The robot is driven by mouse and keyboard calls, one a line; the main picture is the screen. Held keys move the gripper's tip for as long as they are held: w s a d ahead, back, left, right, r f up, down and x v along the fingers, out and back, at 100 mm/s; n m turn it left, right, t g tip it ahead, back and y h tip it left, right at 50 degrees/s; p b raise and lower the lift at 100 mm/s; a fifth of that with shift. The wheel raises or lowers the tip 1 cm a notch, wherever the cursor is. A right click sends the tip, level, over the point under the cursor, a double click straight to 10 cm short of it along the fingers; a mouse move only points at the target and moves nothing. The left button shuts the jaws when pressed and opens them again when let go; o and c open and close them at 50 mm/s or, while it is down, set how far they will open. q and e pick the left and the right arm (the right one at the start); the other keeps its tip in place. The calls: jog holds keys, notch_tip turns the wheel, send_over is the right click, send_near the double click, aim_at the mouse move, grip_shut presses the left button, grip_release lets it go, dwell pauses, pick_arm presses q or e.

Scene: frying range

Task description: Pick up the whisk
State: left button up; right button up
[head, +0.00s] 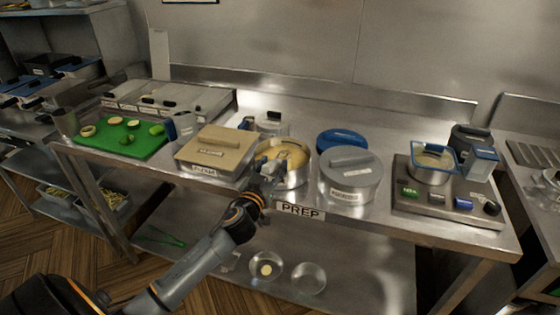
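I cannot make out a whisk clearly in the head view. My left gripper (268,169) is at the front edge of the prep table, at the near left side of a round steel pot (297,178) with yellowish contents. The gripper covers part of the pot's rim and wall, and anything small behind it is hidden. I cannot tell whether its fingers are open or shut, or whether they touch the pot. My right gripper is not in view.
On the prep table (301,211), a tan lidded box (215,150) stands left of the pot and a steel lidded pot (350,178) right of it. A blue lid (342,138) lies behind. A green board (112,146) holds food. Bowls (308,278) sit on the lower shelf.

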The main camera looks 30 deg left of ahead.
pick_arm(q)
grip_shut()
